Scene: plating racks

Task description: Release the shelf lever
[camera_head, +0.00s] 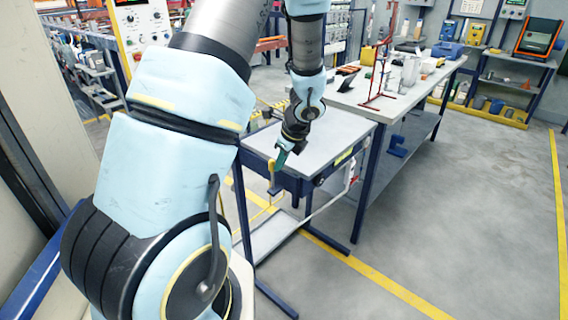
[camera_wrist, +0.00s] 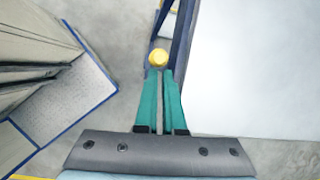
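A yellow lever (camera_head: 274,186) hangs at the front left edge of the grey-topped shelf table (camera_head: 339,128). In the wrist view its round yellow knob (camera_wrist: 158,58) shows just past my fingertips. My gripper (camera_head: 280,162) points down at this table edge, right by the lever's upper end. In the wrist view my gripper's green fingers (camera_wrist: 160,74) are close together with only a thin slit between them. I see nothing clearly held between them. I cannot tell whether the fingertips touch the knob.
The shelf table's top is bare. A white workbench (camera_head: 395,92) with tools and a red stand (camera_head: 378,80) is behind it on the right. A blue-framed shelf unit (camera_head: 515,75) is at the back right. The grey floor (camera_head: 470,200) on the right is clear.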

